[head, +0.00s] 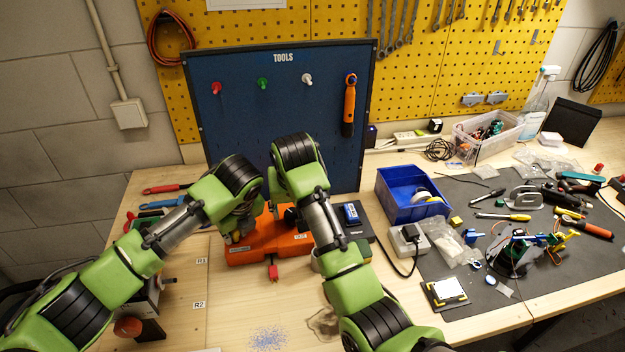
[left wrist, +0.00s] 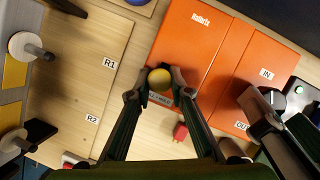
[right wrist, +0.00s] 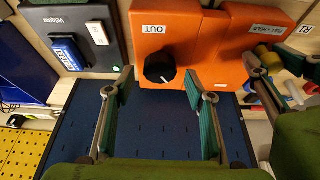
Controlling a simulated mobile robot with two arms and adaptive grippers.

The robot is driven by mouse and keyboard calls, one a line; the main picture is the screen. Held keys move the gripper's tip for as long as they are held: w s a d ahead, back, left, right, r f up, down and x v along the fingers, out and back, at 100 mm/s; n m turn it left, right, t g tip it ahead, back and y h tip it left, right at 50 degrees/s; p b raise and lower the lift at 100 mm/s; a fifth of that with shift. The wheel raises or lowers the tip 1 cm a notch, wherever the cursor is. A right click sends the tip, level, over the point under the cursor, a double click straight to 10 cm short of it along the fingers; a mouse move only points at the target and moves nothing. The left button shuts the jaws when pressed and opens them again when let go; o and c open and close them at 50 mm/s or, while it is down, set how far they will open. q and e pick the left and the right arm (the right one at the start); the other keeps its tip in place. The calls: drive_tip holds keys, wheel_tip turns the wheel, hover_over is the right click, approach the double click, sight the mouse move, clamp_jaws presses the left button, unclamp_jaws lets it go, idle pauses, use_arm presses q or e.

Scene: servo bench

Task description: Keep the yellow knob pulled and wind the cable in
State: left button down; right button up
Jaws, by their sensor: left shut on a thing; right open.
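The orange box (head: 240,256) stands on the bench in front of the blue tool panel; its top also fills the middle of the left wrist view (left wrist: 190,45). The yellow knob (left wrist: 159,81) is at the box's edge by a partly covered label. My left gripper (left wrist: 160,88) is shut on this knob, one finger on each side. A red plug (left wrist: 180,131) sticks out at the box's front; the cable itself is hidden. The black knob (right wrist: 160,68) is on the box near the OUT label. My right gripper (right wrist: 160,82) is open, its fingertips apart on either side of the knob.
A blue bin (head: 408,195) and a socket block with a black lead (head: 404,240) are to the right. Mounted parts (left wrist: 25,48) line the bench at left.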

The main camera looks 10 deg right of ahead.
drive_tip(key=shift+x, duration=1.1)
drive_tip(key=shift+d+r+n+y, duration=0.15)
drive_tip(key=shift+n+y, duration=0.15)
drive_tip(key=shift+n, duration=0.3)
drive_tip(key=n, duration=0.2)
drive_tip(key=n+y, duration=0.1)
drive_tip(key=n, duration=0.1)
drive_tip(key=shift+d+n+y, duration=0.1)
drive_tip(key=shift+n+y, duration=0.2)
drive_tip(key=n+g+y, duration=0.1)
drive_tip(key=n, duration=0.2)
drive_tip(key=n+g+y, duration=0.1)
drive_tip(key=n, duration=0.2)
drive_tip(key=shift+w, duration=0.1)
drive_tip(key=shift+d+r+n, duration=0.15)
drive_tip(key=shift+r+n, duration=0.15)
drive_tip(key=shift+n, duration=0.2)
drive_tip(key=v, duration=1.1)
drive_tip(key=shift+r, duration=0.25)
